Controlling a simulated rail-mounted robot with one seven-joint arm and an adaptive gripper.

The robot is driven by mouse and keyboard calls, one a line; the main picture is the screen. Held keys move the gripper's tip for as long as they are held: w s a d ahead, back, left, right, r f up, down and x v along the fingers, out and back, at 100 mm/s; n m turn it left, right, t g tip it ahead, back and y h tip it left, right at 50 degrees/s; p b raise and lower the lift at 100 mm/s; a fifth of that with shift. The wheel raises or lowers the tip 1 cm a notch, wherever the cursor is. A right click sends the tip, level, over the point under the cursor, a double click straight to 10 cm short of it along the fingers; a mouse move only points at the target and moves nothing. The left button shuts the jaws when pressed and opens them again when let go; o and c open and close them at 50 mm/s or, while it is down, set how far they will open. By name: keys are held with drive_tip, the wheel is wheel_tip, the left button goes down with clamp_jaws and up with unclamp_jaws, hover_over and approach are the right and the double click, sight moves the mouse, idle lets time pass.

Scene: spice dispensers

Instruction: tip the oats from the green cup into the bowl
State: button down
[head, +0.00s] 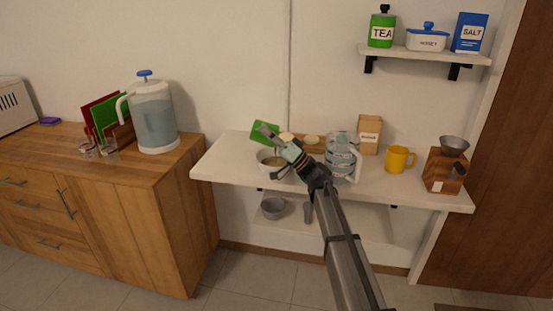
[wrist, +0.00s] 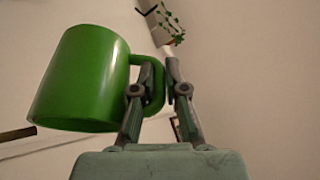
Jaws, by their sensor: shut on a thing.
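The green cup (head: 262,132) is tilted on its side just above the bowl in the head view. In the wrist view the cup (wrist: 85,82) fills the upper left, with its handle at the jaws. My gripper (wrist: 157,85) is shut on the handle; in the head view my gripper (head: 275,139) reaches over the counter from the front right. The white bowl (head: 262,166) stands on the counter below the cup, partly hidden by my gripper. Something brownish shows inside the bowl. The inside of the cup is hidden.
A clear jug (head: 342,155) stands close to the right of my arm. Beyond it are a brown bag (head: 369,135), a yellow mug (head: 399,159) and a wooden grinder (head: 446,172). A grey bowl (head: 273,208) sits on the lower shelf. The counter's left end (head: 222,160) is clear.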

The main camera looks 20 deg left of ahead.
drive_tip(key=shift+w+d+r+y+b, duration=0.1)
drive_tip(key=shift+d+r+y+b, duration=0.15)
drive_tip(key=shift+r+b, duration=0.25)
drive_tip(key=shift+d+r+y+b, duration=0.1)
drive_tip(key=shift+r+y+b, duration=0.15)
drive_tip(key=shift+r+b, duration=0.25)
drive_tip(key=shift+w+d+r+m+t+y+b, duration=0.15)
drive_tip(key=shift+d+r+m+t+y+b, duration=0.45)
drive_tip(key=shift+b, duration=0.75)
drive_tip(key=shift+a+r+n+g+p, duration=0.1)
drive_tip(key=shift+a+n+g+p, duration=0.1)
drive_tip(key=shift+n+g+p, duration=0.15)
drive_tip(key=p, duration=0.3)
drive_tip(key=shift+a+h, duration=0.3)
drive_tip(key=shift+h, duration=0.1)
drive_tip(key=f+p, duration=0.1)
drive_tip(key=a+f+n+g+h+p, duration=0.1)
drive_tip(key=f+h+p, duration=0.1)
drive_tip(key=p, duration=0.1)
drive_tip(key=shift+s+a+f, duration=0.2)
drive_tip(key=shift+s, duration=0.2)
drive_tip(key=shift+a+f+n+h+p, duration=0.15)
drive_tip(key=shift+a+n+h+p, duration=0.15)
drive_tip(key=shift+p, duration=0.45)
drive_tip(key=shift+s+a+f, duration=0.1)
drive_tip(key=shift+f, duration=0.4)
drive_tip(key=shift+r+p, duration=0.15)
drive_tip(key=shift+p, duration=0.2)
